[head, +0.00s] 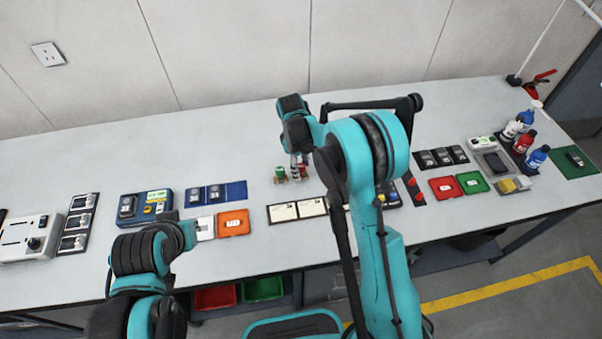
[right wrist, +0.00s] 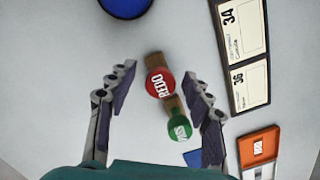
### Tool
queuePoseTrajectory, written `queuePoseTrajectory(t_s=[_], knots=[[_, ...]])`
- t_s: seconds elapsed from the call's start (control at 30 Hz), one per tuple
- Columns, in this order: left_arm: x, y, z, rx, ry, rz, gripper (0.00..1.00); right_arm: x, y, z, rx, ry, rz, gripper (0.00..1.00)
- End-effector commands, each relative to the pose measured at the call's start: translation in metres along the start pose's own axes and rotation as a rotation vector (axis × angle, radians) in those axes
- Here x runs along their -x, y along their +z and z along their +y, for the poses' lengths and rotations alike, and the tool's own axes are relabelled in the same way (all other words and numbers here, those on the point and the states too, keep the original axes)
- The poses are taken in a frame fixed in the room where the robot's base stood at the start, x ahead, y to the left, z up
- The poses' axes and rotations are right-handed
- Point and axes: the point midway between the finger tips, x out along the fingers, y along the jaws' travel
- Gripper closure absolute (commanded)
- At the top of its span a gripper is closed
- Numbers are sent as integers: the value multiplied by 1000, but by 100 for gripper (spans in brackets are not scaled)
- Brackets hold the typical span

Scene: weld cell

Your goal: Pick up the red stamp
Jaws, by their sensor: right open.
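The red stamp (right wrist: 160,84), a round red top marked "REDO" on a brown handle, stands on the bench in the right wrist view. A green stamp (right wrist: 180,128) stands close beside it, nearer the bottom of that view. My right gripper (right wrist: 158,76) is open, with one finger on each side of the red stamp and visible gaps to it. In the head view my right gripper (head: 297,158) points down over the stamps, partly hiding the red one; the green stamp (head: 280,174) shows to its left.
A blue round thing (right wrist: 125,5) lies at the top of the right wrist view. Label cards (right wrist: 241,55) and an orange tray (right wrist: 259,147) lie to the right. In the head view, bottles (head: 522,140) stand far right. The bench behind the stamps is clear.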

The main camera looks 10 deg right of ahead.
Motion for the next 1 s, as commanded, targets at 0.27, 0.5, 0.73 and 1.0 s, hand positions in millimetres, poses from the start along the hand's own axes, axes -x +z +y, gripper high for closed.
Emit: queuePoseTrajectory(t_s=[0.27,0.5,0.73,1.0], knots=[[0,0,0,0,0,0,100,1,0,0,0,0,0,100],[0,0,0,0,0,0,100,1,0,0,0,0,0,100],[3,-2,0,0,0,0,100,11,1,0,0,0,0,100],[12,-8,0,0,0,0,100,49,16,-6,-1,0,0,100]])
